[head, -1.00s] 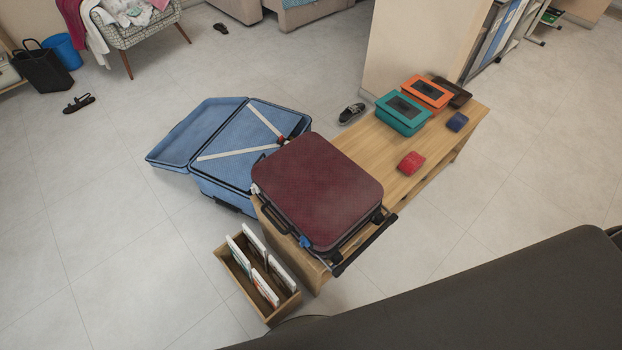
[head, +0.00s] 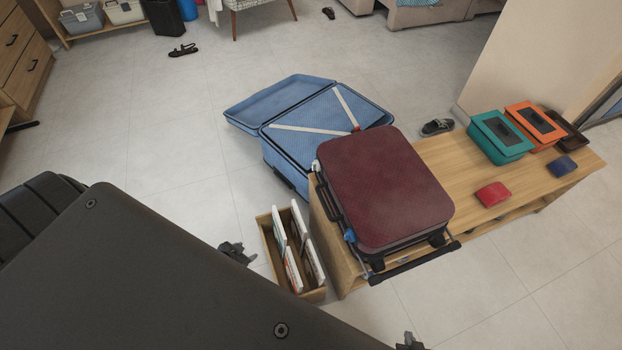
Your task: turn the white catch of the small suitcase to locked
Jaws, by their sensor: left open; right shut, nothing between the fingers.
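The small suitcase (head: 385,190) is maroon and lies flat and closed on the wooden bench. Its white catch (head: 316,166) shows as a small pale spot at the left edge, near the far corner; its turn is too small to read. A blue catch (head: 350,237) sits on the same edge, nearer to me. My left gripper (head: 238,253) is open and empty, left of the suitcase and beside the book box, apart from the catch. My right gripper (head: 410,343) is at the bottom edge, mostly cut off, shut and empty, nearer to me than the suitcase.
A wooden box (head: 312,296) with upright books stands left of the bench (head: 450,160). A large blue suitcase (head: 270,149) lies open behind. Teal (head: 500,137) and orange (head: 535,122) boxes and a red item (head: 492,194) lie on the bench.

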